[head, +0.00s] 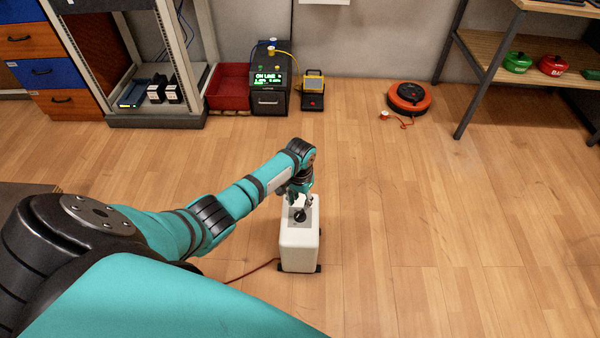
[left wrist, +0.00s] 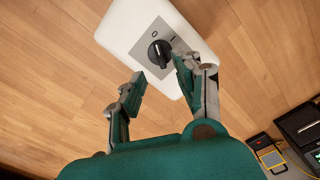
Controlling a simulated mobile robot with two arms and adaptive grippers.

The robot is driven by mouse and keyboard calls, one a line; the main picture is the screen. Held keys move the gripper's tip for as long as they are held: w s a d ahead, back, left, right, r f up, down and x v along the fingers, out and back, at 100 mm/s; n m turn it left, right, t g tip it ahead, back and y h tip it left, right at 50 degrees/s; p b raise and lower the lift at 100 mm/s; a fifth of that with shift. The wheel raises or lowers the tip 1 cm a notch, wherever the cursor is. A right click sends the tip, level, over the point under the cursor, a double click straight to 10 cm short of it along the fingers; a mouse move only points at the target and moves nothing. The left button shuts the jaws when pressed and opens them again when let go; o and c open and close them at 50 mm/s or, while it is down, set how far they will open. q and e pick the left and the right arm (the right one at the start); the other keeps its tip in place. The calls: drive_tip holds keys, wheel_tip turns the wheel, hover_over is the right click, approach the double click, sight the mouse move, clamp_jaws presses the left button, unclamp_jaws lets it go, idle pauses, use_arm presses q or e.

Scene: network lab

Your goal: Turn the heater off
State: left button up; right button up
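The heater (head: 299,245) is a white box standing on the wooden floor. In the head view the left gripper (head: 300,197) is over the heater's top, by the knob (head: 300,214). My right gripper is not in view.
A red cable (head: 252,272) runs left from the heater. An orange cable reel (head: 409,97), a black unit with a green display (head: 270,95), a red bin (head: 229,88) and a rack (head: 155,121) stand along the wall. The floor right of the heater is clear.

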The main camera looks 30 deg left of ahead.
use_arm(q)
wheel_tip(320, 180, up, 5)
idle(0.7)
